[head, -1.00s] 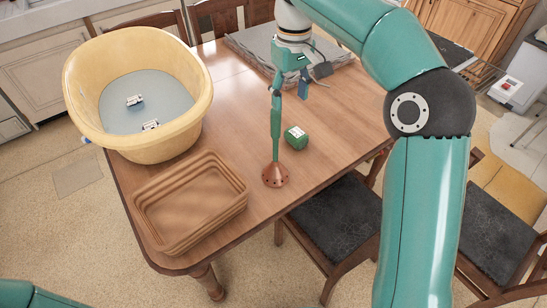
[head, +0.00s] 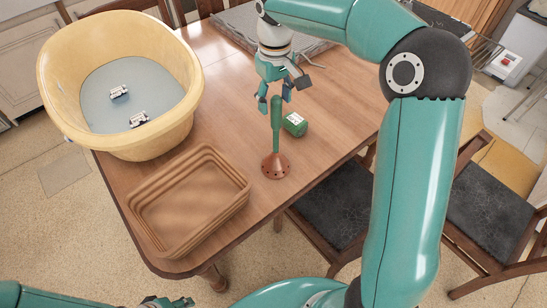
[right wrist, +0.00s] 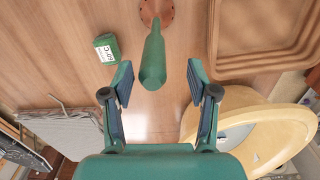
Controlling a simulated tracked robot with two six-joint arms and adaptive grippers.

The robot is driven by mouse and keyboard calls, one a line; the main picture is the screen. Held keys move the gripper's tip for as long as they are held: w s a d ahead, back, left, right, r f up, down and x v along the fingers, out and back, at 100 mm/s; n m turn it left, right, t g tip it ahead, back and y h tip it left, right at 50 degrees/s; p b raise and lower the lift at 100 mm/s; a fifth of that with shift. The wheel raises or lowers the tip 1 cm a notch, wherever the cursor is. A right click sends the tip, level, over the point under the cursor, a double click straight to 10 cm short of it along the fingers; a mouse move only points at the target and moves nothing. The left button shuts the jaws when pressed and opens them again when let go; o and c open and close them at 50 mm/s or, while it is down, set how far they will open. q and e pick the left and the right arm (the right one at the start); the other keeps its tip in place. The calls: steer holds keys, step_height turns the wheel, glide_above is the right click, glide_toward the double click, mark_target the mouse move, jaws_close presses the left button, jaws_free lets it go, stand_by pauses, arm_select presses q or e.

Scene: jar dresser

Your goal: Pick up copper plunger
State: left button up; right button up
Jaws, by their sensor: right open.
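The copper plunger stands upright on the wooden table, with a flared copper base (head: 275,166) and a green handle (head: 276,125). My right gripper (head: 275,97) is open and empty at the top end of the handle. In the right wrist view the handle (right wrist: 153,58) lies between the open fingertips (right wrist: 160,72), with a gap on both sides. The copper base (right wrist: 156,11) is partly cut off at the top edge. A part of my left gripper (head: 166,302) shows at the bottom edge of the head view; its fingers are not clear.
A green box (head: 295,124) stands close to the right of the plunger. A brown tray (head: 150,236) lies to its left, and a yellow tub (head: 60,105) with small objects stands behind the tray. A grey slab (head: 235,33) lies at the back. Dark chairs (head: 325,205) stand at the right.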

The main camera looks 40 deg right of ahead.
mark_target(276, 115)
steer(key=shift+w+d+f+p, duration=0.1)
steer(key=shift+f+p, duration=0.1)
steer(key=shift+f, duration=0.9)
steer(key=shift+w+d+f+p, duration=0.1)
steer(key=shift+d+f+p, duration=0.05)
steer(key=shift+f, duration=0.95)
steer(key=shift+d+f+p, duration=0.1)
steer(key=shift+f+p, duration=0.1)
steer(key=shift+f, duration=0.9)
steer(key=shift+c, duration=0.3)
steer(key=shift+r, duration=0.1)
jaws_close()
